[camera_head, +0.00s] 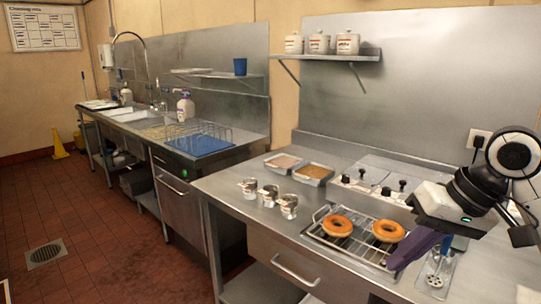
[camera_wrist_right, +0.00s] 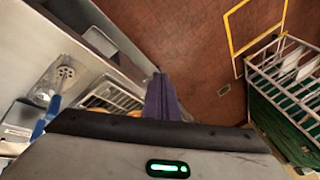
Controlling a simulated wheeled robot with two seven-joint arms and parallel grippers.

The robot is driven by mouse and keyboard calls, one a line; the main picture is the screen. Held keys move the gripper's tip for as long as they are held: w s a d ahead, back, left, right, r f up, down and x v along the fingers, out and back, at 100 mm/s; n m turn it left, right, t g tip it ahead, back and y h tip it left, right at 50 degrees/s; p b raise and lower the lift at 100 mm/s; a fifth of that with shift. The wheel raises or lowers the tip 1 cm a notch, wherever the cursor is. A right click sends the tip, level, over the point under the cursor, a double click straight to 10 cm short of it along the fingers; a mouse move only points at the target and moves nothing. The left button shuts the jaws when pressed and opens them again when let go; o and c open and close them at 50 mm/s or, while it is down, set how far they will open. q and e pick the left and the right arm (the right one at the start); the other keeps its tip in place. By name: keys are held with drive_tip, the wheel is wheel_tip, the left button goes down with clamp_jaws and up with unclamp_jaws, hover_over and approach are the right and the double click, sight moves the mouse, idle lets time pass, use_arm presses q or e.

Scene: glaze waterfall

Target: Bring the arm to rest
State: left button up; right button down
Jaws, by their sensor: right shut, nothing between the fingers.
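My right arm (camera_head: 478,185) comes in from the right edge in the head view. Its right gripper (camera_head: 394,266) has purple fingers that point down and left, over the right end of the wire rack. The fingers are together and hold nothing. In the right wrist view the purple fingers (camera_wrist_right: 162,98) also show shut, above the counter's front edge and the floor. My left gripper is in neither view.
Two glazed doughnuts (camera_head: 338,225) lie on the wire rack (camera_head: 322,211). Small metal cups (camera_head: 269,194), two trays (camera_head: 314,173) and a fryer unit (camera_head: 370,180) stand behind. Open tiled floor (camera_head: 110,240) lies left.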

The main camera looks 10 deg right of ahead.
drive_tip(key=a+n+y, duration=0.1)
drive_tip(key=a+y, duration=0.1)
drive_tip(key=a, duration=0.4)
wheel_tip(320, 180, down, 16)
drive_tip(key=w+d+r+m+t+h, duration=0.1)
drive_tip(key=w, duration=0.2)
drive_tip(key=s+d+f+n+t+h, duration=0.1)
drive_tip(key=s+d+f, duration=0.15)
drive_tip(key=f, duration=0.45)
drive_tip(key=s+d+f+n+t+h, duration=0.1)
drive_tip(key=s+d+f, duration=0.1)
drive_tip(key=s+f, duration=0.35)
drive_tip(key=s+d+f+n+h, duration=0.1)
drive_tip(key=s+d+f, duration=0.1)
drive_tip(key=f, duration=0.6)
drive_tip(key=s+f+n+t, duration=0.1)
drive_tip(key=s+f+n, duration=0.45)
drive_tip(key=s, duration=0.65)
drive_tip(key=a+m+t, duration=0.1)
drive_tip(key=a+m, duration=0.4)
drive_tip(key=a, duration=0.8)
drive_tip(key=shift+w+m+y, duration=0.35)
drive_tip(key=shift+y, duration=0.05)
